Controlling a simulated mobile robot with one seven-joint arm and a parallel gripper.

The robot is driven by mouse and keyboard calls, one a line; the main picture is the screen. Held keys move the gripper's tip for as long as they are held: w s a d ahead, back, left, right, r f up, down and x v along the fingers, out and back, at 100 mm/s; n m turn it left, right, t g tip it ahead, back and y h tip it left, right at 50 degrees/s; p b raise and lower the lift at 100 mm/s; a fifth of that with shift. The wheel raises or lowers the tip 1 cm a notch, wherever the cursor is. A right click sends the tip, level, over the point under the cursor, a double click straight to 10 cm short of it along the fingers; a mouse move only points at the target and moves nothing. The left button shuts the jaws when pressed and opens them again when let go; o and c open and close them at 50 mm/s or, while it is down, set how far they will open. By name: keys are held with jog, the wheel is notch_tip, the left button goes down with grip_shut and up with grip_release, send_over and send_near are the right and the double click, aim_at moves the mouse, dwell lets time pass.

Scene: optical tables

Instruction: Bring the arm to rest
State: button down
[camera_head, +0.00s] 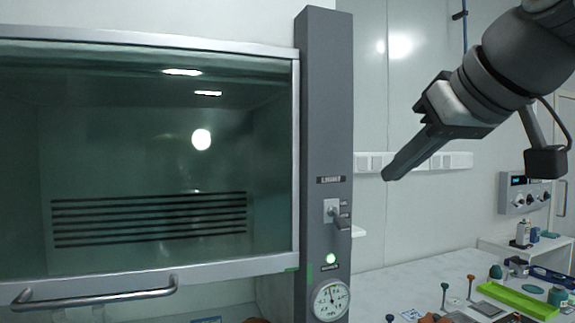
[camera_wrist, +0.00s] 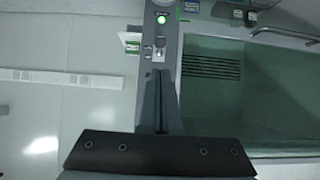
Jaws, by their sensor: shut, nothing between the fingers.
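My gripper (camera_head: 388,176) is raised in the air in the upper right of the head view, to the right of the grey column of the fume hood. It points down and to the left. Its fingers are shut with nothing between them, and it touches nothing that I can see. In the wrist view my gripper (camera_wrist: 162,75) reaches up the middle of the picture in front of the column.
The fume hood's glass sash (camera_head: 150,160) fills the left, with a bar handle (camera_head: 95,294) below. The column (camera_head: 325,110) carries a switch (camera_head: 336,213), a green lamp (camera_head: 330,259) and a gauge (camera_head: 331,300). A cluttered bench holds a green tray (camera_head: 515,300) at lower right.

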jog(key=s+f+m+g+h+p, duration=0.1)
jog(key=s+f, duration=0.2)
jog(key=f, duration=0.7)
jog(key=s+a+f+m+g+h+p, duration=0.1)
jog(key=s+f+g, duration=0.1)
jog(key=f, duration=0.8)
jog(key=s+a+f+m+g+h+p, duration=0.1)
jog(key=s+f, duration=0.3)
jog(key=f, duration=0.7)
jog(key=shift+s+a+m+g, duration=0.2)
jog(key=shift+s+m+g, duration=0.1)
jog(key=shift+s+g, duration=0.1)
jog(key=shift+f, duration=0.1)
